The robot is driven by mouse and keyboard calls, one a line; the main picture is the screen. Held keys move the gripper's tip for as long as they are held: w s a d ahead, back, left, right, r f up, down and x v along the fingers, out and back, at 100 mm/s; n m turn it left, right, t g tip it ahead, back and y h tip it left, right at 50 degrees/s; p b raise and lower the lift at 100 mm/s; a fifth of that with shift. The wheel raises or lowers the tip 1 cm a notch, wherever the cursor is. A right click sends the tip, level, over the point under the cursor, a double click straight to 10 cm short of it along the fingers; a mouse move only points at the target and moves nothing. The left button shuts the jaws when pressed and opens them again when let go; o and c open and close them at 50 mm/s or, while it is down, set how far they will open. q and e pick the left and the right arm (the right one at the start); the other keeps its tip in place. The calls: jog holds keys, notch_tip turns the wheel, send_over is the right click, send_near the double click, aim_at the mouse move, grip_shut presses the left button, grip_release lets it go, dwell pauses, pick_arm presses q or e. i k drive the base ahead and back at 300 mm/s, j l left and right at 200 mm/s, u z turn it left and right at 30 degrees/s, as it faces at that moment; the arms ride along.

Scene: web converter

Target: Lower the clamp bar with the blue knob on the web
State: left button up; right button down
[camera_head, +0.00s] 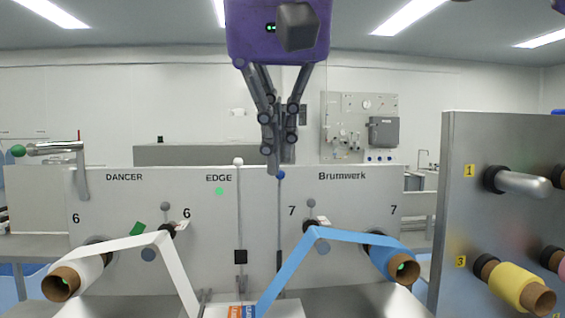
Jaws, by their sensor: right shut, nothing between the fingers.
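The blue knob (281,175) tops a thin upright rod in the middle of the grey machine panel. A black block (279,257) sits low on that rod. My right gripper (272,160) hangs from above, shut and empty, fingers pointing down. Its tips are right beside the blue knob and partly overlap it; I cannot tell if they touch. The blue web (290,260) runs from the blue roll (388,258) over a bar and down to the centre, below the blue-knob rod. My left gripper is not in view.
A similar rod with a white knob (238,161) stands just left. The white web (170,262) comes from the white roll (75,277). A green-ended handle (45,149) sticks out at far left. A side panel (460,215) with spindles and a yellow roll (512,285) stands at right.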

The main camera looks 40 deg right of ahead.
aim_at(281, 174)
jog(key=i+l, duration=1.35)
jog(key=l, duration=0.25)
